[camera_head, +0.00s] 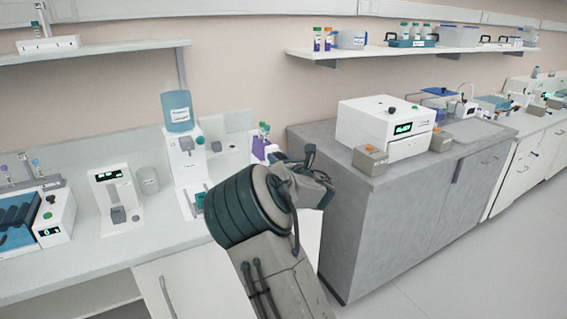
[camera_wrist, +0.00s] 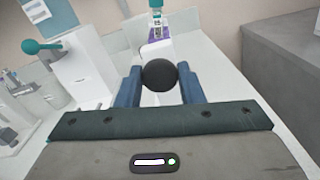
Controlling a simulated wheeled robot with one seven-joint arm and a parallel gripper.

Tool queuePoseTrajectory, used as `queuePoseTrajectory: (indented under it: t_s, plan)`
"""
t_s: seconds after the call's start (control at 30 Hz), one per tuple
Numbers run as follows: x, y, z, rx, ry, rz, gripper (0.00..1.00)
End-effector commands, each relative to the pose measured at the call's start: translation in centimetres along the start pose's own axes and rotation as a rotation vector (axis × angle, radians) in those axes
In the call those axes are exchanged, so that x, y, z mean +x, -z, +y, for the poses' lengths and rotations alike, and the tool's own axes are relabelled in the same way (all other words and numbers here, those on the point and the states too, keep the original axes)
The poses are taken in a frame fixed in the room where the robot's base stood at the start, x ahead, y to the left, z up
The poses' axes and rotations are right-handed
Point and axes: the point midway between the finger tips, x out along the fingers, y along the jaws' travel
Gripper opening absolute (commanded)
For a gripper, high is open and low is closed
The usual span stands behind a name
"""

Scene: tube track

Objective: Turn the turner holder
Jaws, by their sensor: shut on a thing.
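My gripper (camera_wrist: 159,70) shows in the wrist view with its two blue fingers on either side of a round black knob (camera_wrist: 159,76), shut on it. Just beyond the knob is a white holder part (camera_wrist: 155,49) with a purple piece and a capped vial (camera_wrist: 156,14); I take this to be the turner holder. How the knob joins it is hidden. In the head view, the vials and purple part (camera_head: 262,147) show just behind my arm. My arm hides the fingers and the knob there.
A white dispenser with a blue bottle (camera_head: 178,111) stands close on the left; its teal lever (camera_wrist: 42,46) shows in the wrist view. A grey cabinet (camera_head: 390,215) rises on the right, bearing a white box device (camera_head: 385,122). A small white device (camera_head: 118,200) stands farther left.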

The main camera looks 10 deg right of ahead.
Motion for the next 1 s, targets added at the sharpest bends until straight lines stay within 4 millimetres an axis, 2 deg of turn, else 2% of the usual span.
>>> queuePoseTrajectory:
  t_s: [0.03,1.0]
  plan:
    - [-0.13,-0.06,-0.43,0.023,0.007,-0.006,0.11]
    - [-0.12,-0.20,-0.38,0.508,0.004,-0.008,0.11]
